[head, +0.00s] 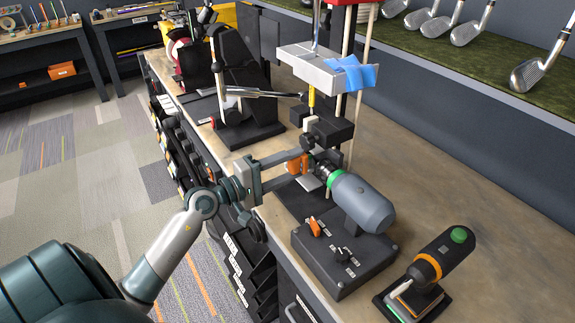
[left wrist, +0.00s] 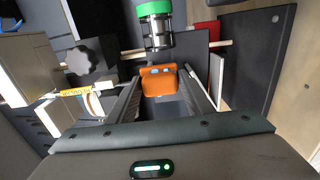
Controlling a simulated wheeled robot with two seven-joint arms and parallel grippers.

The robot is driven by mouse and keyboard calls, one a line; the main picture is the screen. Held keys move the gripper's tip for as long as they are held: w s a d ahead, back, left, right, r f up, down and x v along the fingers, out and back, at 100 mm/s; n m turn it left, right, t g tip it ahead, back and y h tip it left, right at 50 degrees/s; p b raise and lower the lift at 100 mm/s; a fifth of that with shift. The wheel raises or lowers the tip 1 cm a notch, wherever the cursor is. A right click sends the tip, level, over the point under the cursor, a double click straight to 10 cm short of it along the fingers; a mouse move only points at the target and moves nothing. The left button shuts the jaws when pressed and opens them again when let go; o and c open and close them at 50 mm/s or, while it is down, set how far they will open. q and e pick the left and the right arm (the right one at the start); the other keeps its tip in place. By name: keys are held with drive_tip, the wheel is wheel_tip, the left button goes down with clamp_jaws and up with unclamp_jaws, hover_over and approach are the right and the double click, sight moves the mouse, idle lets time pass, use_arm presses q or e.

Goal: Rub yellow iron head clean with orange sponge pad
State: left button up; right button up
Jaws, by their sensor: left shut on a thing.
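My left gripper (head: 299,161) reaches in from the left over the bench. Its fingers are closed around an orange block, which I take for the orange sponge pad (head: 294,166); the pad also shows between the fingertips in the left wrist view (left wrist: 160,79). A thin upright club shaft with a yellow band (head: 311,99) stands just beyond the gripper, at a dark clamp (head: 328,131). The yellow band also shows at left in the left wrist view (left wrist: 80,92). I cannot clearly make out the iron head. My right gripper is not in view.
A grey motor cylinder with a green ring (head: 360,200) sits right of the gripper, above a black control box (head: 343,252). A metal tray with a blue cloth (head: 352,72) is above. A black tool (head: 437,262) stands at the front right.

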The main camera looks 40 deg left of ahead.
use_arm(q)
drive_tip(key=shift+x, duration=0.95)
idle(0.9)
drive_tip(key=shift+w+a+f+b, duration=0.1)
drive_tip(key=shift+a+b, duration=0.2)
drive_tip(key=shift+b, duration=0.1)
drive_tip(key=shift+w+a+b, duration=0.3)
drive_tip(key=shift+a+b, duration=0.45)
drive_tip(key=shift+a, duration=0.05)
drive_tip(key=shift+w+a+b, duration=0.3)
drive_tip(key=shift+a+b, duration=0.4)
drive_tip(key=shift+a, duration=0.1)
drive_tip(key=shift+d, duration=0.1)
